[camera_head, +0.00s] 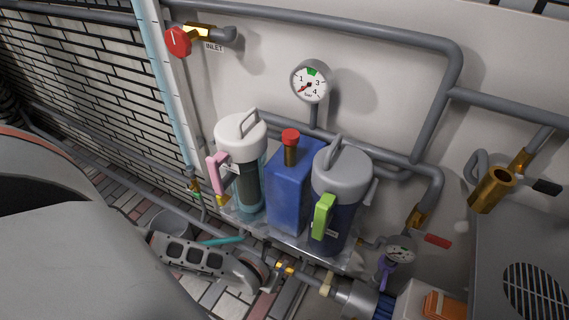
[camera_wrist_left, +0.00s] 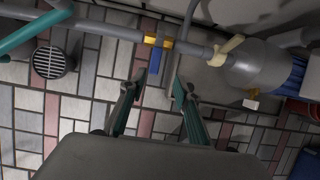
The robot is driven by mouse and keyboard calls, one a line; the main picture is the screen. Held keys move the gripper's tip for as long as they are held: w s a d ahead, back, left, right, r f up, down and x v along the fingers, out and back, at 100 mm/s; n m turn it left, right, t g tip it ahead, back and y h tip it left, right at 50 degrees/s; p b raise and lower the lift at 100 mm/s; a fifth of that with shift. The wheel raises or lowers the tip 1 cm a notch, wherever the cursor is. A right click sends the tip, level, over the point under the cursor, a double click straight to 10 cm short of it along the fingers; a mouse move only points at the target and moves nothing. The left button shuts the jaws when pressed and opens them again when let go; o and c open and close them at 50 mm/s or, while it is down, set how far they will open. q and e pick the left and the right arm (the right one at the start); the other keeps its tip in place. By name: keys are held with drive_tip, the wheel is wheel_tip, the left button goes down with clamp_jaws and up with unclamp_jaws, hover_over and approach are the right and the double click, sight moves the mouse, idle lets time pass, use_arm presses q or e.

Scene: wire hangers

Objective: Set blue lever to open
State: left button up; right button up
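The blue lever (camera_wrist_left: 155,61) hangs from a brass valve (camera_wrist_left: 158,41) on a grey pipe in the left wrist view. It points down the picture, across the pipe's line. My left gripper (camera_wrist_left: 156,87) is open, with one fingertip on each side of the picture line of the lever and nothing held. The fingertips look just short of the lever; I cannot tell the depth gap. In the head view the brass valve (camera_head: 285,269) shows low in the middle, next to my left gripper's end, and the blue lever is hidden there. My right gripper is not in view.
A white-lidded canister (camera_head: 241,139), a blue tank (camera_head: 289,190) and a grey-lidded canister (camera_head: 342,176) stand above the valve. A teal handle (camera_wrist_left: 30,34) lies left of the valve. A grey pump housing (camera_wrist_left: 256,63) is at right. A drain (camera_wrist_left: 50,62) is in the tiled floor.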

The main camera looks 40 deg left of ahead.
use_arm(q)
drive_tip(key=b+x, duration=0.1)
drive_tip(key=x, duration=0.1)
drive_tip(key=b+x, duration=0.1)
drive_tip(key=x, duration=0.1)
drive_tip(key=s+a+b+x, duration=0.1)
drive_tip(key=x, duration=0.1)
drive_tip(key=shift+f, duration=0.55)
drive_tip(key=shift+w+f+b, duration=0.4)
drive_tip(key=shift+w+f, duration=0.05)
drive_tip(key=shift+w+r, duration=0.1)
drive_tip(key=shift+w, duration=0.2)
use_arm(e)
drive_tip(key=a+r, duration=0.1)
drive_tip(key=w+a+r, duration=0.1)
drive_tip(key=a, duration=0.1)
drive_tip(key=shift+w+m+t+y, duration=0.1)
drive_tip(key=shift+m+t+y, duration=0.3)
use_arm(q)
drive_tip(key=shift+c, duration=0.4)
clamp_jaws()
